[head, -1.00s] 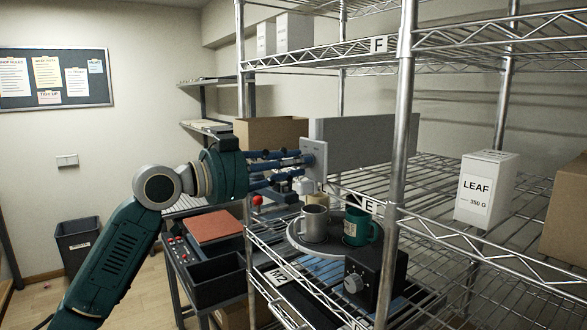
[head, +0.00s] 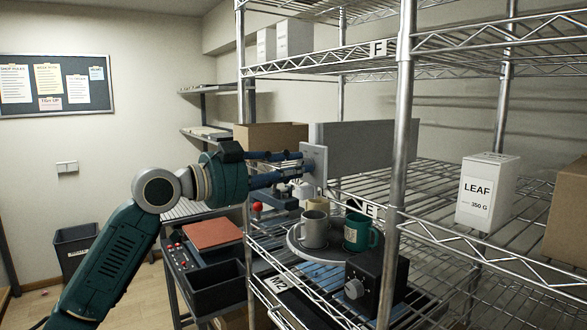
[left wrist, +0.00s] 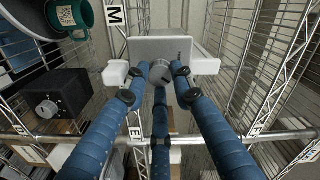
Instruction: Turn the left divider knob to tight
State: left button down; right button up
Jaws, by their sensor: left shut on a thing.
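The grey divider panel (head: 365,146) stands upright on the rack shelf, with a pale plate (head: 314,163) at its front end. The left divider knob (left wrist: 160,76) is a round grey knob on the front of the divider's plate (left wrist: 170,47), seen in the left wrist view. My left gripper (head: 298,168) reaches in from the left with its blue fingers closed around the knob; the fingertips (left wrist: 158,84) also show in the left wrist view. In the head view the fingers and plate hide the knob. Its tight marking is not readable. My right gripper is not in view.
Below the gripper, a round tray (head: 299,246) holds a grey mug (head: 313,232) and a green mug (head: 357,233). A black box with a dial (head: 375,275) stands in front. A rack post (head: 398,160) rises right of the divider. A white LEAF box (head: 486,190) stands further right.

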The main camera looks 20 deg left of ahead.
pick_arm(q)
jog(key=shift+f, duration=0.15)
jog(key=c, duration=1.5)
grip_release()
jog(key=shift+o, duration=0.2)
jog(key=v, duration=1.2)
jog(key=shift+w+a, duration=0.1)
